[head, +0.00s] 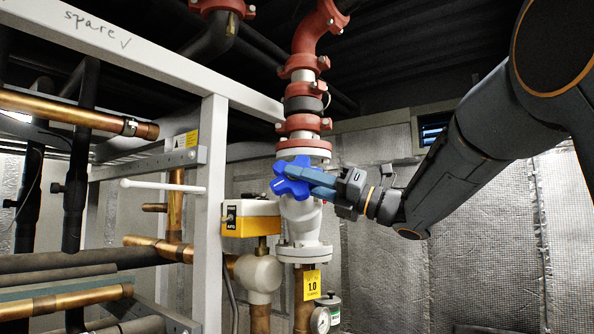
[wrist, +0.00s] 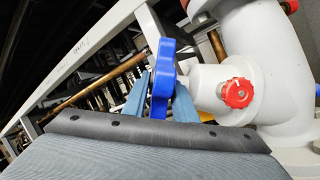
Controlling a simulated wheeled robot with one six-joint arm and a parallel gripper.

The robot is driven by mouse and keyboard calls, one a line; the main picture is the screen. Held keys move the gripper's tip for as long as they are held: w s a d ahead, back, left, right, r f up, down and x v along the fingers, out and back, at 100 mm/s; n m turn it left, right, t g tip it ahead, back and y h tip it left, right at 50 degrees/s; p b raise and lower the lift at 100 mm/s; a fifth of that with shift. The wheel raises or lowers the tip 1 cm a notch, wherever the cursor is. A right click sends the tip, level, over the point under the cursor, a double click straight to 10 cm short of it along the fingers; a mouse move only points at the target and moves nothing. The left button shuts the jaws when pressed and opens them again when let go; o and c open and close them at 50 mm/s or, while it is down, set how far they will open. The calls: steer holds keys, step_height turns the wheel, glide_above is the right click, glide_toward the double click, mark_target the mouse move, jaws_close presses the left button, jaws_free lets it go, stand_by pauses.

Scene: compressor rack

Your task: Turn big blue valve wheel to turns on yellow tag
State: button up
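The big blue valve wheel (head: 283,184) has rounded lobes and sits on a white valve body (head: 302,220) in the vertical pipe. In the wrist view the wheel (wrist: 163,70) is seen edge-on. My gripper (head: 309,182) reaches it from the right. Its two blue-grey fingers (wrist: 162,98) lie on either side of one wheel lobe, close against it, and look shut on it. The rest of the wheel is partly hidden behind the fingers in the head view.
A yellow-and-white actuator box (head: 251,218) stands just left of the valve. A grey frame post (head: 209,200) and copper pipes stand at left. A small red handwheel (wrist: 237,93) shows in the wrist view.

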steer(key=shift+w+a+r, duration=0.1)
steer(key=shift+w+a, duration=0.1)
steer(key=shift+a, duration=0.15)
jaws_close()
steer(key=shift+g, duration=0.3)
steer(key=shift+w+d+n+g+h+b, duration=0.1)
steer(key=shift+n+g+h+b, duration=0.4)
steer(key=shift+n+g+b, duration=0.4)
steer(key=n+g+h+b, duration=0.1)
steer(key=g, duration=0.2)
steer(key=shift+h, duration=0.3)
steer(key=n+g+h, duration=0.1)
steer(key=n+g+h+p, duration=0.1)
steer(key=g, duration=0.1)
steer(key=shift+r+h+p, duration=0.25)
steer(key=shift+h+p, duration=0.05)
steer(key=shift+h, duration=0.1)
steer(key=n+g+h+p, duration=0.1)
steer(key=g+h+p, duration=0.1)
steer(key=h+p, duration=0.1)
steer(key=shift+g+h+p, duration=0.3)
steer(key=shift+p, duration=0.2)
